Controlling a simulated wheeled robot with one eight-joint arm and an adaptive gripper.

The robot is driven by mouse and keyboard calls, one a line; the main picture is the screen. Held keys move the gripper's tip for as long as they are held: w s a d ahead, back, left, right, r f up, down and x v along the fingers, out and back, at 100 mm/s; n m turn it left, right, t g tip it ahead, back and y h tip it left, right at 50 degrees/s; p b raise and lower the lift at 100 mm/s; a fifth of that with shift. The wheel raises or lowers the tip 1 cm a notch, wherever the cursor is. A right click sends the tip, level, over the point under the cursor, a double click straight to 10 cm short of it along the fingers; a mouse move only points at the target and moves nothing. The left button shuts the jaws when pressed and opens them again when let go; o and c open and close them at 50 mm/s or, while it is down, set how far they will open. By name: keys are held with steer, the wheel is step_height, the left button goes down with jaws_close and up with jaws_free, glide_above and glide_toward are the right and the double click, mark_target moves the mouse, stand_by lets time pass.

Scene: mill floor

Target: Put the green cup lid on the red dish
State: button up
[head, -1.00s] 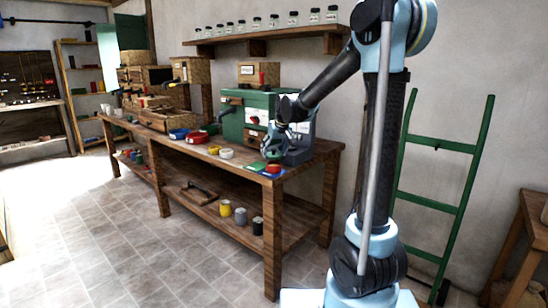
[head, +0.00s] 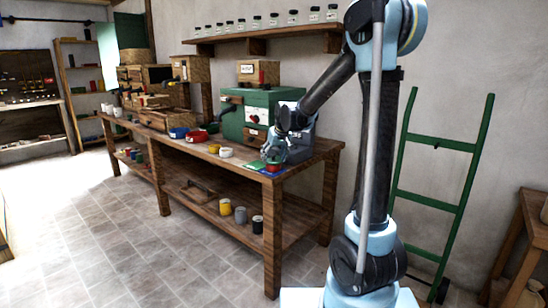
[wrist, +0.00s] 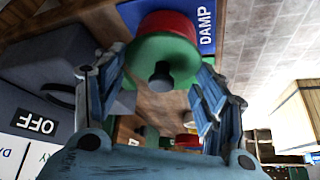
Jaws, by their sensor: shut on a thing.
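My gripper (wrist: 162,80) is shut on the green cup lid (wrist: 148,50), a round disc with a dark knob in its middle. Its two fingers stand on either side of the lid. In the wrist view the red dish (wrist: 168,21) shows just past the lid's upper edge, partly covered by it. In the head view my gripper (head: 272,155) is low over the front right end of the workbench, just above the red dish (head: 272,169). I cannot tell whether lid and dish touch.
A blue card marked DAMP (wrist: 200,22) lies by the dish. A grey box marked OFF (wrist: 45,85) stands close beside my gripper. A green machine (head: 240,115) stands behind on the bench. White (head: 226,153) and yellow (head: 214,148) round items lie to the left.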

steer(key=o, duration=1.1)
steer(key=shift+c, duration=0.2)
steer(key=shift+r, duration=0.25)
steer(key=v, duration=1.3)
steer(key=s+d+f+m+g+h, duration=0.1)
steer(key=s+d+f, duration=0.3)
steer(key=s+d, duration=0.4)
steer(key=s+d+f+m+g+h, duration=0.1)
steer(key=s+d+f, duration=0.4)
steer(key=s, duration=0.5)
steer(key=s+d+f+m, duration=0.1)
steer(key=s+d+f, duration=0.3)
steer(key=s+f, duration=0.2)
steer(key=s+d+f+m+g, duration=0.1)
steer(key=s+d+f, duration=0.3)
steer(key=s, duration=0.7)
steer(key=shift+f+m+h, duration=0.3)
steer(key=shift+f+h, duration=0.1)
steer(key=shift+f, duration=0.55)
steer(key=shift+s+d, duration=0.1)
